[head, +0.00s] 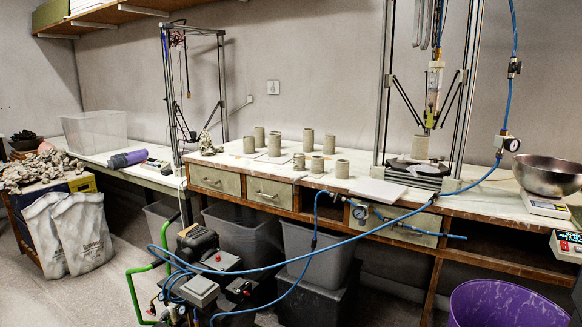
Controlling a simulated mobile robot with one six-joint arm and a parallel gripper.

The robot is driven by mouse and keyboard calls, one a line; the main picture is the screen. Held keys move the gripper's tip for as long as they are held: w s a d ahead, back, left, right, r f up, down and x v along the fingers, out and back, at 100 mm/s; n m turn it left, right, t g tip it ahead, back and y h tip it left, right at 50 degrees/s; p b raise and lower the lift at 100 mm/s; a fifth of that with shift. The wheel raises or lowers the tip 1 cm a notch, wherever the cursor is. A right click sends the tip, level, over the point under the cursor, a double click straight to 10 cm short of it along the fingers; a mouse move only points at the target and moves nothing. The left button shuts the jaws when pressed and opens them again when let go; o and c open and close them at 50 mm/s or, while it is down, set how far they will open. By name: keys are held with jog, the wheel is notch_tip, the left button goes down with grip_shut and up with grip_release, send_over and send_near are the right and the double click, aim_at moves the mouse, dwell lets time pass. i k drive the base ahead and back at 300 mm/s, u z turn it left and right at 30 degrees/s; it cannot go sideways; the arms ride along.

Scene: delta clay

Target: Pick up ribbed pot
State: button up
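Several grey-green clay pots stand upright on the white workbench top (232,166) in the middle of the head view. A small pot (299,161) near the front has a surface that looks banded. Taller pots stand behind, such as one pot (274,145) and another pot (308,140). At this size I cannot tell for sure which one is the ribbed pot. My gripper is not in view.
A frame printer (422,172) stands right of the pots, another frame (178,100) left. A white slab (378,191) lies at the front edge. Blue hoses (300,259) cross before the bench, above a compressor (205,262). A metal bowl (548,175) and purple bin (508,304) are right.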

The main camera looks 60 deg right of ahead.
aim_at(301, 160)
jog(key=z, duration=0.15)
jog(key=i, duration=0.95)
jog(key=u, duration=0.05)
